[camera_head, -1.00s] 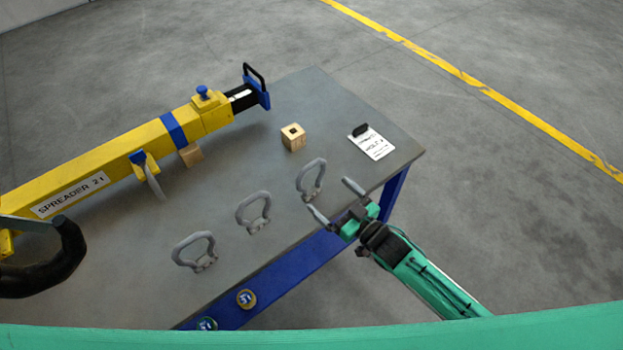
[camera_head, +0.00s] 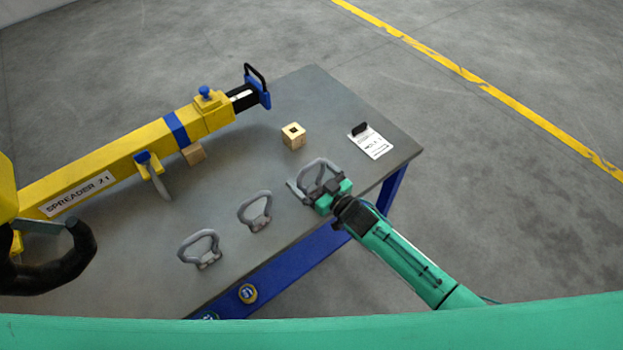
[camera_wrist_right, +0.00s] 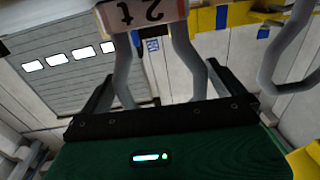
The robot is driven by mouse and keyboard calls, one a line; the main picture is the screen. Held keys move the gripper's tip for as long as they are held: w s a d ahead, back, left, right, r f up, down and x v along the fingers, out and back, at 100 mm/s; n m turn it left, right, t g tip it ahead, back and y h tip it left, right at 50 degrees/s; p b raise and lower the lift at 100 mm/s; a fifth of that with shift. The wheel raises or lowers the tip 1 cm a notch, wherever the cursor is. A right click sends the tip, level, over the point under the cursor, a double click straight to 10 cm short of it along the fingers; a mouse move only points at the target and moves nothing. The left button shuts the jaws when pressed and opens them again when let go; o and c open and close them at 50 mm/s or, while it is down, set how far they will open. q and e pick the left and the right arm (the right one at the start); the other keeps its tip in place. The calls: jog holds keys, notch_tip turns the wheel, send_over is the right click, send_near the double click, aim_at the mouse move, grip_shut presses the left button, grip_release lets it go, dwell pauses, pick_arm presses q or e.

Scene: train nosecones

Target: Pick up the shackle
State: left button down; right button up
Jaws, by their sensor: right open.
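Three grey shackles stand in a row along the table's near side: a left one (camera_head: 199,250), a middle one (camera_head: 255,211) and a right one (camera_head: 320,174). My right gripper (camera_head: 316,187) is at the right shackle, open, with its fingers on either side of it. In the right wrist view, two grey legs of this shackle (camera_wrist_right: 124,72) rise between the spread fingers (camera_wrist_right: 165,88). Contact cannot be made out. Another shackle (camera_wrist_right: 284,60) shows at the right there. My left gripper is not in view.
A yellow spreader beam (camera_head: 110,165) lies along the table's far left. A wooden block with a hole (camera_head: 293,136) and a clipboard (camera_head: 371,142) are beyond the right shackle.

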jog(key=c, duration=1.1)
jog(key=shift+r, duration=0.2)
